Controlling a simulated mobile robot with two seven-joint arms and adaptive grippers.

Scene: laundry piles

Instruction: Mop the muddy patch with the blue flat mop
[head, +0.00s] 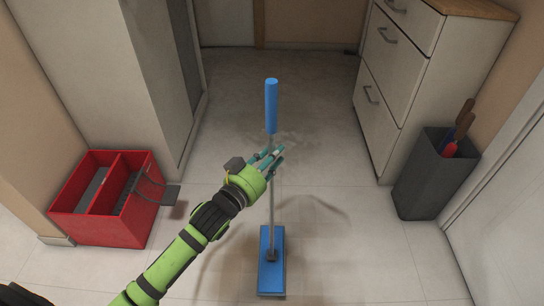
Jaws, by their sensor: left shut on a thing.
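The blue flat mop has a blue grip (271,105) at the top, a thin grey pole (271,215) and a blue flat head (272,278) on the floor near the bottom of the head view. It stands about upright. My left gripper (271,158) is shut around the pole just below the blue grip. A faint greyish patch (291,137) shows on the floor behind the pole, partly hidden by the mop and gripper. My right gripper is not in view.
A red two-compartment bin (127,232) stands at the left. A dark grey bin (416,180) with handled items stands at the right, beside a white drawer cabinet (398,70). A tall cabinet (150,80) stands at the left. Floor between is clear.

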